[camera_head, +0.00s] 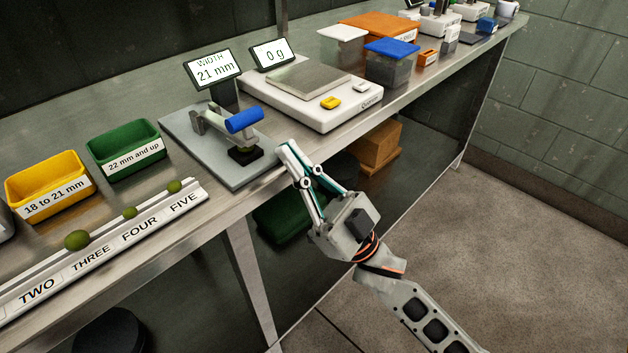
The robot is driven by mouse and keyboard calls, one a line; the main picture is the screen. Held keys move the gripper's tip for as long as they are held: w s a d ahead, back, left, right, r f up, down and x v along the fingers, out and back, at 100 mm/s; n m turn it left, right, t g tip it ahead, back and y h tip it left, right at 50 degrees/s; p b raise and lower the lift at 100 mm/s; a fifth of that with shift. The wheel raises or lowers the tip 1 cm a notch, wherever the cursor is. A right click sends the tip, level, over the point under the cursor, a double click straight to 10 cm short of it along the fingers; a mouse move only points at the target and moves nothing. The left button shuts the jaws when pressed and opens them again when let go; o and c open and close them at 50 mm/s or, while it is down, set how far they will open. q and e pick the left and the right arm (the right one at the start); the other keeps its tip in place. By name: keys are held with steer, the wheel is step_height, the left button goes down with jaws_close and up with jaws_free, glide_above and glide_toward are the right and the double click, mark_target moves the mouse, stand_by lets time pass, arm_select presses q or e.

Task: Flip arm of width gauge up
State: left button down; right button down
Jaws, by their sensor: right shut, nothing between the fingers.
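The width gauge (225,160) stands on a grey base plate on the bench, at the upper middle of the view. Its arm carries a blue cylindrical handle (244,120), which sits above a black block (244,154). Its display (213,68) reads "WIDTH 21 mm". Whether a fruit lies under the arm is hidden. My right gripper (287,150) is shut and empty at the bench's front edge, just right of the base plate and below the blue handle, apart from the handle. My left gripper is not in view.
A scale (310,98) reading 0 g stands right behind the gauge. Yellow (50,187) and green (127,151) bins stand left. A numbered rail (105,241) with olive-green fruits runs along the front left. Orange and blue-lidded containers stand farther back. Floor in front is clear.

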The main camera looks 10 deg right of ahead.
steer(key=shift+x, duration=2)
